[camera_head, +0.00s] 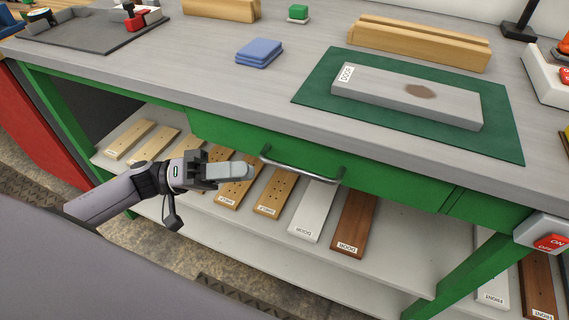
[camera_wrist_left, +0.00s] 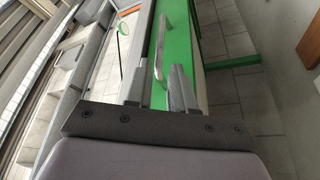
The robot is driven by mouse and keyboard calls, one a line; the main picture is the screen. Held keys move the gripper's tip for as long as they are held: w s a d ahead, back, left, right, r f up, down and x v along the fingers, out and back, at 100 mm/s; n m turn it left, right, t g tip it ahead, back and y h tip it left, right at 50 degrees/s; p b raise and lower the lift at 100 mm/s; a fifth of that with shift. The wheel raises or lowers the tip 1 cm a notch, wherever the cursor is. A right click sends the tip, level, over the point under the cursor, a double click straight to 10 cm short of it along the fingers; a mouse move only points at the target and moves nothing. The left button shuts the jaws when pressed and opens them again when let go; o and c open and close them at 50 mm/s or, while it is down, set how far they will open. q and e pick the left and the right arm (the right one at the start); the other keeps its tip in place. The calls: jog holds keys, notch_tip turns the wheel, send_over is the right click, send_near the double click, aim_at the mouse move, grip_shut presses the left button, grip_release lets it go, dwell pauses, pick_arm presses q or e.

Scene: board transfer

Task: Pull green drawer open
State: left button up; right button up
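The green drawer (camera_head: 392,182) sits under the grey worktop, its front about flush with the green frame. Its curved metal handle (camera_head: 303,170) runs along the front. My left gripper (camera_head: 243,172) is in front of the drawer, just left of the handle's left end, and looks apart from it. In the left wrist view my left gripper (camera_wrist_left: 158,88) has its two fingers spread with a gap between them. There the handle (camera_wrist_left: 159,45) shows beyond the fingertips, roughly in line with the gap, against the green front (camera_wrist_left: 182,40). My right gripper is not in view.
A shelf below the worktop (camera_head: 200,65) holds several labelled wooden and white boards (camera_head: 314,210). A grey board (camera_head: 400,95) lies on a green mat (camera_head: 500,145) above the drawer.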

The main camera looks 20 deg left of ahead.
aim_at(287, 165)
pick_arm(q)
jog(key=x, duration=0.9)
jog(key=shift+d, duration=0.15)
grip_shut()
